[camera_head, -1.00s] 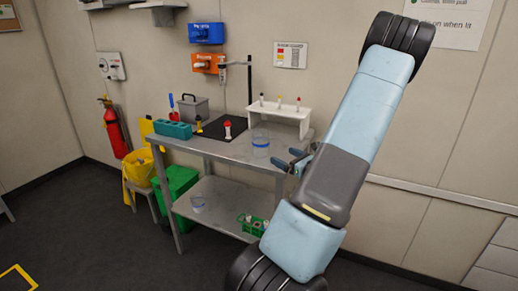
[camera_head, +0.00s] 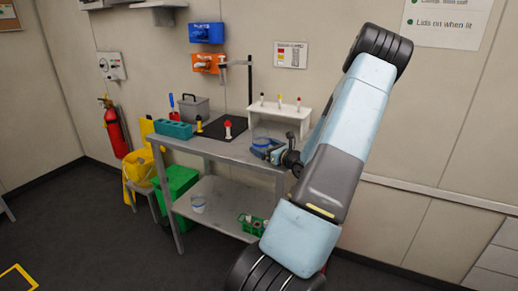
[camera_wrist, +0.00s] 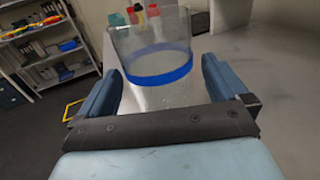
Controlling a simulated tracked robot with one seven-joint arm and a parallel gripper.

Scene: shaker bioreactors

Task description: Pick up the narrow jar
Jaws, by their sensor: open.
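A clear glass jar with a blue band (camera_head: 260,132) stands upright on the right part of the metal table top, partly hidden behind my gripper (camera_head: 272,152). In the wrist view the jar (camera_wrist: 155,50) is between the tips of my gripper (camera_wrist: 160,76). The left and right fingers are spread on either side of it, with visible gaps. I cannot tell for sure which jar is the narrower.
A white rack with several capped tubes (camera_head: 280,108) stands behind the jar. A black mat (camera_head: 218,133) with a red-capped tube (camera_head: 228,129) lies left of it, near a teal block (camera_head: 174,130). A stand (camera_head: 249,85) rises at the back.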

